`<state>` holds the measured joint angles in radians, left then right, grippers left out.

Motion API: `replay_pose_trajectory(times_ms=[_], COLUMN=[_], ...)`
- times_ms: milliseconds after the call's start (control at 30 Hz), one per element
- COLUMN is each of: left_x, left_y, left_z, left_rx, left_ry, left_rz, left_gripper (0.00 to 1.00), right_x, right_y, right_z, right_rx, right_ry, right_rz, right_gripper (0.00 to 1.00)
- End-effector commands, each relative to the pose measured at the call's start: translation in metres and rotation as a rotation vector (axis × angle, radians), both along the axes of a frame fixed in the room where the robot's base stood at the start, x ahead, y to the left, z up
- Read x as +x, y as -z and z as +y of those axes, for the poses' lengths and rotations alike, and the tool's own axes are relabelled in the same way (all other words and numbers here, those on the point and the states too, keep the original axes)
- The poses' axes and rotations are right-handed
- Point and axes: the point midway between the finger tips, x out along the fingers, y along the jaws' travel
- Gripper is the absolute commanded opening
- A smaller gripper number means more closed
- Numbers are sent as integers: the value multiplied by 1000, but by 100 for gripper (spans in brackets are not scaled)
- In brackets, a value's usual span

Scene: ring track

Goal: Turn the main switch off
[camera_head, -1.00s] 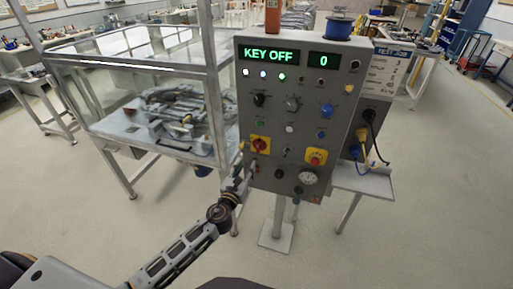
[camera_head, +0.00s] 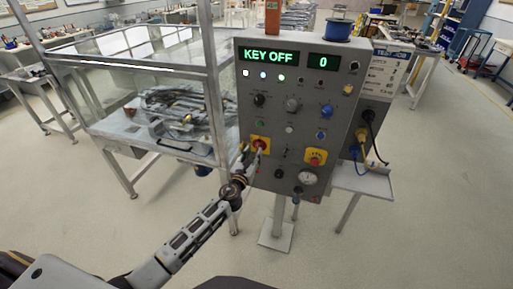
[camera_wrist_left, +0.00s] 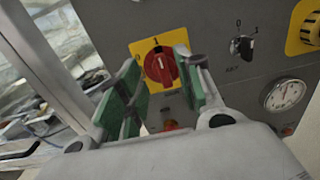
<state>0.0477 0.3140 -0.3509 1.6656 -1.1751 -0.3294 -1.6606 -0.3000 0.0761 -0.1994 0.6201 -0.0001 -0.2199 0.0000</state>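The main switch (camera_head: 259,146) is a red rotary knob on a yellow square plate, low on the left side of the grey control panel (camera_head: 300,110). The panel's display (camera_head: 268,55) reads KEY OFF and 0. In the left wrist view the red knob (camera_wrist_left: 161,66) lies just beyond and between the finger pads. My left gripper (camera_head: 250,152) is at the panel's lower left, in front of the switch. In the wrist view my left gripper (camera_wrist_left: 160,92) is open, its green pads apart with clear space between them. My right gripper is not in view.
A key switch (camera_wrist_left: 241,46) and a gauge (camera_wrist_left: 285,95) sit right of the main switch. A yellow-based red button (camera_head: 315,157) is on the panel's lower right. A glass-walled enclosure (camera_head: 150,85) stands close on the left. The floor in front is free.

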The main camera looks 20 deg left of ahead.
Motion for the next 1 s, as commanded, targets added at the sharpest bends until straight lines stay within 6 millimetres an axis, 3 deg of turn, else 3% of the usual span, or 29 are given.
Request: replay_pose_trajectory(times_ms=[500,1000], left_x=[43,51], left_y=[0,0], left_z=[-1,-2], left_rx=[-1,-1], left_ry=[-1,0], left_rz=[-1,0], left_gripper=[36,36], right_x=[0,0], right_y=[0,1], right_z=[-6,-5], right_rx=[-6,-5], right_ry=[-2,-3], right_rz=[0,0], right_gripper=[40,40])
